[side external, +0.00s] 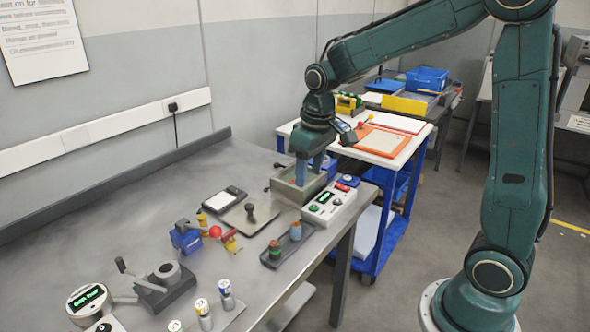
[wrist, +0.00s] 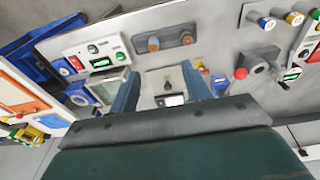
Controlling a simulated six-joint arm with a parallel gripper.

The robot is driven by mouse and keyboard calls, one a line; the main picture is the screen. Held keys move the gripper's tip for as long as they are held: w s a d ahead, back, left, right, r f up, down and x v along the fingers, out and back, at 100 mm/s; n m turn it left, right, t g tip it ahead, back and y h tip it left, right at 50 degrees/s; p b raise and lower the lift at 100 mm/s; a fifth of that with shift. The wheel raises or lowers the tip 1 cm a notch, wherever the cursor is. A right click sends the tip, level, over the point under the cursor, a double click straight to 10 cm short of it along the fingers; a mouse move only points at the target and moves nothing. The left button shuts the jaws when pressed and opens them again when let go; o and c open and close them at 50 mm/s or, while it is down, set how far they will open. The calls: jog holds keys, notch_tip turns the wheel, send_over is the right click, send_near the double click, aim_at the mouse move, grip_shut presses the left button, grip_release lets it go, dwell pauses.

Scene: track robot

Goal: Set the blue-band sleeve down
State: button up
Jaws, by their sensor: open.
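The box's inside is partly hidden.
A control box (side external: 329,203) with buttons stands beside the grey box. A plate with a dark knob (side external: 249,212) and a red-knobbed fixture (side external: 215,232) lie to the left. Banded white cylinders (side external: 226,293) stand in front. The table's back left is clear.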

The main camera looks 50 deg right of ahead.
jog(key=s+a+r+t, duration=0.2)
jog(key=s+r, duration=0.1)
jog(key=s, duration=0.7)
jog(key=s+a+r+t, duration=0.2)
jog(key=s+r, duration=0.2)
jog(key=s, duration=0.6)
jog(key=shift+a+r, duration=0.2)
jog(key=shift+a, duration=0.15)
